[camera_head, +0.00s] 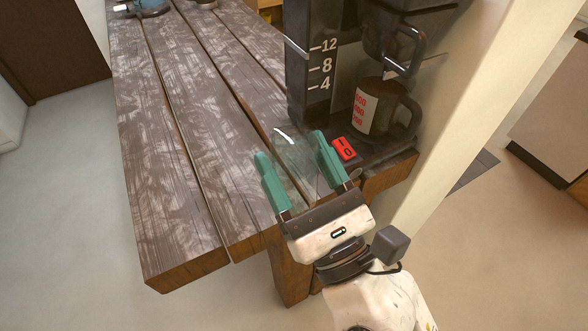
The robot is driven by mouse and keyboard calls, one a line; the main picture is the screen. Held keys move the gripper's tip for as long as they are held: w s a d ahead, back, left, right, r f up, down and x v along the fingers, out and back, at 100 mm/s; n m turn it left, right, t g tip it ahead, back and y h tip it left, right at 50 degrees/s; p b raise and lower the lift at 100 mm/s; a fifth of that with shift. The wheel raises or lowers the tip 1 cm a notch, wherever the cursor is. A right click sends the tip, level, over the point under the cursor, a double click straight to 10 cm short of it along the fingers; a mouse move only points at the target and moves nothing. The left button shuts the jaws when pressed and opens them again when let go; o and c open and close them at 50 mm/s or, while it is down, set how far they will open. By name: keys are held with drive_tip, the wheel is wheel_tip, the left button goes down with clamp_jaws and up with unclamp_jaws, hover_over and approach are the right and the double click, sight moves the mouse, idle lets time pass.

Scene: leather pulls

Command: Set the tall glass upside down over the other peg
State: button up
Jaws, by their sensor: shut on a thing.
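The tall glass (296,163) is clear and see-through, so its outline is faint. It lies between the two teal fingers of my gripper (291,147), which is shut on it. The gripper and glass are over the near right part of the wooden table, just in front of the coffee machine. I cannot tell which end of the glass is its mouth, or whether it touches the table. No peg can be made out in this view.
A dark coffee machine (301,80) with level marks stands at the table's right edge. A mug (381,108) with red print sits in it, and a red switch (344,149) is close to my right finger. The left planks of the table (180,190) are bare.

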drive_tip(key=shift+w+a+f, duration=0.15)
drive_tip(key=shift+w+f, duration=1)
drive_tip(key=shift+f, duration=0.5)
drive_tip(key=shift+w+a+f, duration=0.2)
drive_tip(key=shift+w+f, duration=1)
drive_tip(key=shift+f, duration=0.5)
drive_tip(key=shift+w+a+f, duration=0.15)
drive_tip(key=shift+w+f, duration=1)
drive_tip(key=shift+f, duration=0.5)
drive_tip(key=o, duration=1.3)
drive_tip(key=shift+f, duration=0.1)
